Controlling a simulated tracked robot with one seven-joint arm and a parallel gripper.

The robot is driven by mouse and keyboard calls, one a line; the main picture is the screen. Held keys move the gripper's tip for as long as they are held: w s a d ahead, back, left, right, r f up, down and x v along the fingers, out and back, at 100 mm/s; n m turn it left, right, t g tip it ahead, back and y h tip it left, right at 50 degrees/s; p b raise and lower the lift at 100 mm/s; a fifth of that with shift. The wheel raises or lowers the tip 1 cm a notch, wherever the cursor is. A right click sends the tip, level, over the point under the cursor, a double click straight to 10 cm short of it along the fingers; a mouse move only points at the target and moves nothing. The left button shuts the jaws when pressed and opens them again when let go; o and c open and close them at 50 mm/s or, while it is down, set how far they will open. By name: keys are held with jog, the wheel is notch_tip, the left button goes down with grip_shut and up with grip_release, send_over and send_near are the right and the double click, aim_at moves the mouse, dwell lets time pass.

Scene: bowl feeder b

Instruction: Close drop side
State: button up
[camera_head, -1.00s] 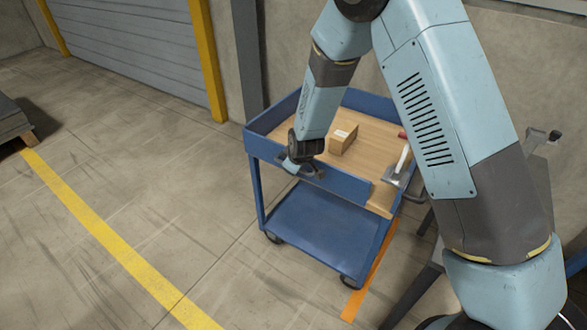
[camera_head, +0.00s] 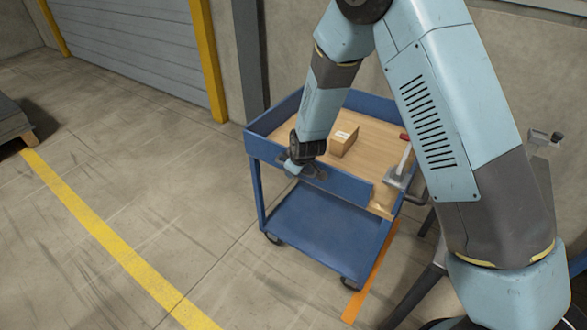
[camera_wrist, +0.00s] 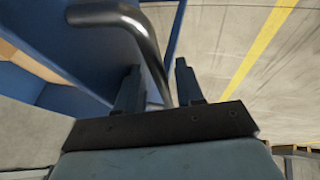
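The blue cart (camera_head: 312,222) has a wood-coloured top deck inside low blue walls. Its near side panel (camera_head: 345,185), which I take to be the drop side, stands up along the front edge; a stretch of deck edge shows bare at its right end. My gripper (camera_head: 308,170) is at the outer face of this panel, partly hidden by my wrist. In the wrist view, a bent dark grey tube handle (camera_wrist: 148,35) on a blue surface runs down between my two fingers (camera_wrist: 158,82). The fingers are apart, with a gap beside the tube.
A cardboard box (camera_head: 344,140) and a grey metal tool with a red end (camera_head: 398,175) are on the deck. A grey handle (camera_head: 414,198) is at the cart's right end. Open floor with a yellow line (camera_head: 100,235) lies left; a wall is behind.

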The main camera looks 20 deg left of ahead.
jog(key=shift+r, duration=0.1)
jog(key=v, duration=1.3)
jog(key=shift+s+d+r, duration=0.15)
jog(key=shift+s+r, duration=0.05)
jog(key=s+d+r+m, duration=0.2)
jog(key=d+r+m, duration=0.5)
jog(key=d+r, duration=1.45)
jog(key=s+d+r+m+h, duration=0.1)
jog(key=s+d+r+m, duration=0.1)
jog(key=s+d, duration=0.4)
jog(key=s+d+r+m+h, duration=0.1)
jog(key=s+d+r+m, duration=0.2)
jog(key=s+d, duration=0.3)
jog(key=s+d+r+m+t+h, duration=0.1)
jog(key=s+d+r+m, duration=0.1)
jog(key=s+d, duration=0.4)
jog(key=shift+m, duration=0.5)
